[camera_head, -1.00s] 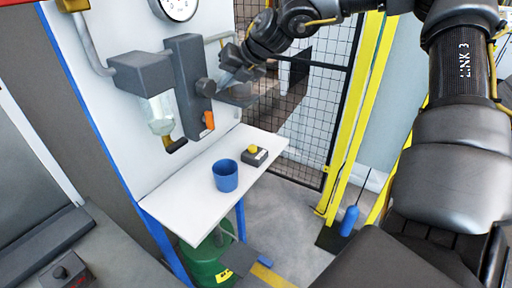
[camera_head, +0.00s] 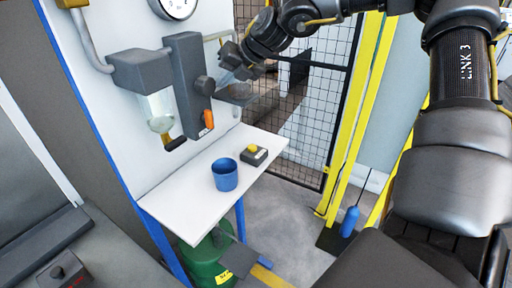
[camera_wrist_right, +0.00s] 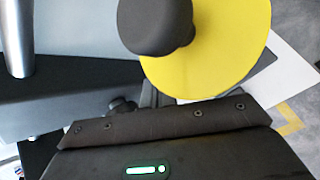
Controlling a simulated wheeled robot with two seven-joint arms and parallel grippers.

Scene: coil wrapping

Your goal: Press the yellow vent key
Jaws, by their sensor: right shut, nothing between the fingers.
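The yellow key (camera_head: 252,148) is a small round button on a dark box on the white shelf, right of the blue cup. My right gripper (camera_head: 232,66) is shut and empty, high above the shelf, close to the dark round knob (camera_head: 205,86) on the grey wall unit. I cannot tell whether it touches the unit. It is well above the yellow key and apart from it. In the right wrist view a dark knob (camera_wrist_right: 155,24) partly covers a large yellow disc (camera_wrist_right: 215,65); I cannot tell whether this disc is the key. My left gripper is not in view.
A blue cup (camera_head: 225,174) stands on the white shelf (camera_head: 195,208). A glass jar (camera_head: 158,112) and an orange switch (camera_head: 208,119) are on the wall unit. A mesh fence and yellow posts (camera_head: 352,120) stand behind. Air above the shelf's front is free.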

